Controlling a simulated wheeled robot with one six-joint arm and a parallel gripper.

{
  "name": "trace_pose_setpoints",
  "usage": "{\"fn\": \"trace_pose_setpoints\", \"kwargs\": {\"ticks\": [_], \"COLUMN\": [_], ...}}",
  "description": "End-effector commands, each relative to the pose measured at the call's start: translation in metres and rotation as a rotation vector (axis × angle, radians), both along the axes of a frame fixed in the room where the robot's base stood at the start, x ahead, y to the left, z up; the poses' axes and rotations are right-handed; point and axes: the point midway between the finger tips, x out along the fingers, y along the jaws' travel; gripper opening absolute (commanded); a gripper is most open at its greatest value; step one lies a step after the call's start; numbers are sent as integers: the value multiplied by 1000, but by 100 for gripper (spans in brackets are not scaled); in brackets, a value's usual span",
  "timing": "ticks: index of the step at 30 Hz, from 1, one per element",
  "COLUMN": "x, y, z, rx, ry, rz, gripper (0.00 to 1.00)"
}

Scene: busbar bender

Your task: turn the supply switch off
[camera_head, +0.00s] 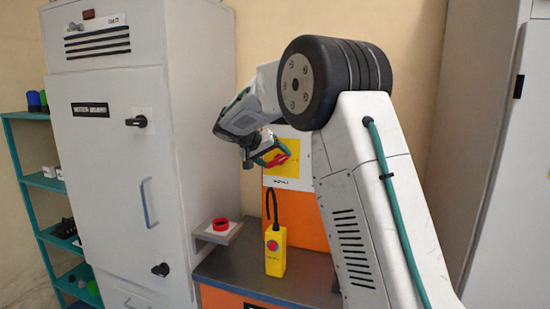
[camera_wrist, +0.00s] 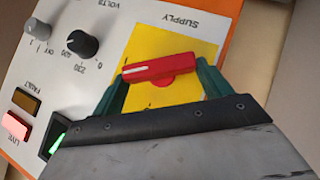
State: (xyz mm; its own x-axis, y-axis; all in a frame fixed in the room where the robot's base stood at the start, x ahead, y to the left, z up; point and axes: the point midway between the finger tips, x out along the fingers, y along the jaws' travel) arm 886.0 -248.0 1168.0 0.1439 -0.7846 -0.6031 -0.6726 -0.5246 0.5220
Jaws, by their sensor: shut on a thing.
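The supply switch is a red handle (camera_wrist: 160,68) on a yellow plate (camera_wrist: 150,40), with SUPPLY printed upside down beside it in the wrist view. My gripper (camera_wrist: 163,73) is shut on the handle, with a green finger at each end. The handle lies nearly crosswise in that view, slightly tilted, with a white mark near its left end. In the head view my gripper (camera_head: 268,157) is at the yellow plate (camera_head: 291,178), and the red handle (camera_head: 283,153) is partly hidden by it.
Beside the switch are a black knob (camera_wrist: 83,43), a grey knob, a dark amber FAULT lamp (camera_wrist: 27,102) and a pinkish, bright LIVE lamp (camera_wrist: 15,126). A yellow button box (camera_head: 275,253) stands on the bench below. A white cabinet (camera_head: 115,150) is at left.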

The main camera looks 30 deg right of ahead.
Motion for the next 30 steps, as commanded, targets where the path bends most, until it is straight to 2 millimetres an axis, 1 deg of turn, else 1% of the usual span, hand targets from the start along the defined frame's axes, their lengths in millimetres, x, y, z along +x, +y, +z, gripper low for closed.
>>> {"fn": "trace_pose_setpoints", "kwargs": {"ticks": [18, 30], "x": [7, 8], "y": [6, 6], "z": [-11, -17], "rx": [-361, -550], "ry": [466, 709], "rz": [0, 0], "gripper": [55, 55]}}
